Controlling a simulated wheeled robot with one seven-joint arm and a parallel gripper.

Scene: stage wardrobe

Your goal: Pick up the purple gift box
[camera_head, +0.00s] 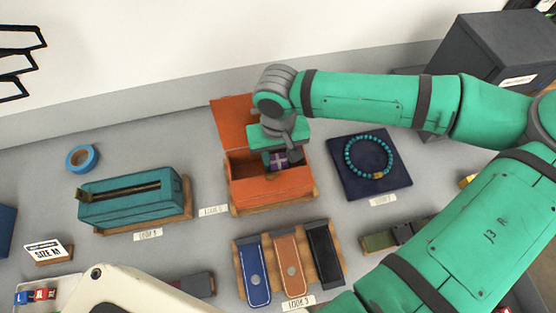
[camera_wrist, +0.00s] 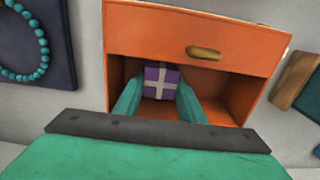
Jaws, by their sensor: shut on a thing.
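The purple gift box (camera_head: 279,160) with a pale cross ribbon is inside the open orange box, partly hidden by my gripper. It also shows in the wrist view (camera_wrist: 160,82), between my two green fingers. My gripper (camera_head: 277,156) reaches down into the orange box (camera_head: 272,193) from above and is shut on the gift box. In the wrist view my gripper (camera_wrist: 158,100) has one finger on each side of it. I cannot tell whether the gift box still touches the floor of the orange box.
The orange box's raised lid (camera_head: 231,124) stands behind it. A teal slotted box (camera_head: 134,205) is to the left, a bead bracelet on a dark pad (camera_head: 345,180) to the right. Strap-like pieces on a wooden rack (camera_head: 290,262) lie in front. Blue tape (camera_head: 82,158) sits far left.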

